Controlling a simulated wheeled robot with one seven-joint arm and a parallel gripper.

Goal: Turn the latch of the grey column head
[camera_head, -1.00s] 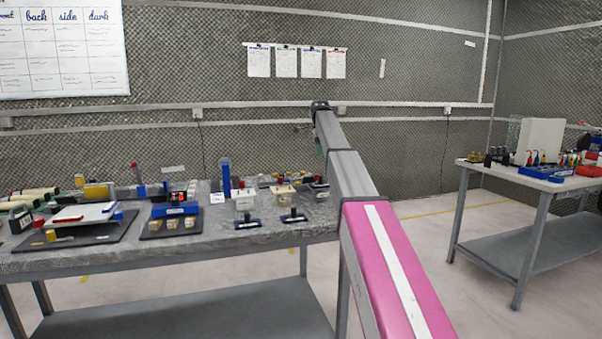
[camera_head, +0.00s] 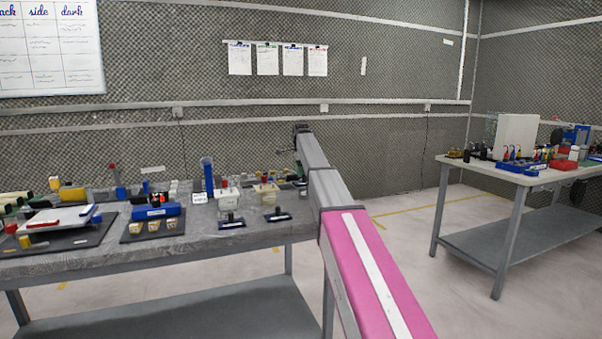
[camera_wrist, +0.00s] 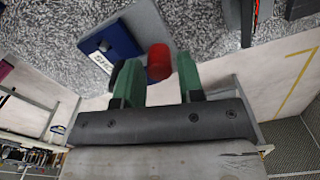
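In the head view my gripper is too small and hidden at the far end of my arm to read. I cannot single out the grey column head there; the arm covers part of the bench's right end.
Another table (camera_head: 480,172) stands at the right. Bare floor lies between them.

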